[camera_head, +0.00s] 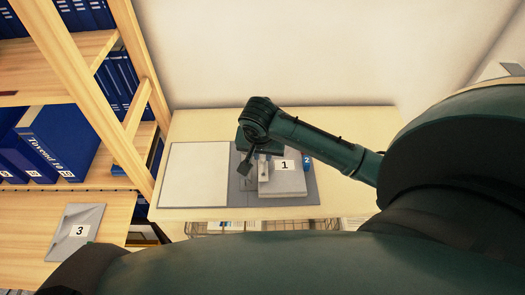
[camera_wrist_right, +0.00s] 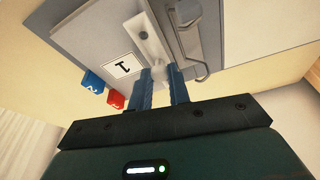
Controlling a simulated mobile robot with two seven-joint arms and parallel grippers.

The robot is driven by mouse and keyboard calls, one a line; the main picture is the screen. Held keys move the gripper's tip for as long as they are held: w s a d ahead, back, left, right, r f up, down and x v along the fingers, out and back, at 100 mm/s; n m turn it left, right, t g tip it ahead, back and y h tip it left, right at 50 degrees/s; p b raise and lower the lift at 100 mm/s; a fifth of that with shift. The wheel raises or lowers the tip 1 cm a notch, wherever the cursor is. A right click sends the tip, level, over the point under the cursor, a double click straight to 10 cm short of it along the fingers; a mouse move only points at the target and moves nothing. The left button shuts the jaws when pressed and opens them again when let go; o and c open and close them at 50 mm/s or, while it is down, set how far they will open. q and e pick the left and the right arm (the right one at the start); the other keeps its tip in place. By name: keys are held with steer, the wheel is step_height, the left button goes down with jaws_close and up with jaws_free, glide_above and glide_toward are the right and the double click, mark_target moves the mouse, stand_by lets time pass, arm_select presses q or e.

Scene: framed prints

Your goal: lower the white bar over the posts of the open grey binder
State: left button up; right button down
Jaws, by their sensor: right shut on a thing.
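The grey binder (camera_head: 312,190) lies open on the pale table, its white inner cover (camera_head: 195,175) to the left. A grey stack labelled 1 (camera_head: 290,182) lies on its right half; the label also shows in the wrist view (camera_wrist_right: 122,65). My right gripper (camera_head: 262,158) is over the binder, left of the label. In the wrist view, my right gripper's blue fingers (camera_wrist_right: 162,78) are shut on the knob of the white bar (camera_wrist_right: 147,32). A bent metal lever (camera_wrist_right: 202,68) is beside the bar. I cannot make out the posts or the bar's contact with them. My left gripper is out of view.
A wooden shelf with blue binders (camera_head: 60,140) stands left. A grey item labelled 3 (camera_head: 78,230) lies on the lower-left wooden surface.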

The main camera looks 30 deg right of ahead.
steer(key=shift+f, duration=0.7)
stand_by(0.3)
steer(key=c, duration=1.2)
jaws_free()
steer(key=shift+c, duration=0.2)
steer(key=shift+r+p, duration=0.6)
steer(key=shift+r, duration=2.9)
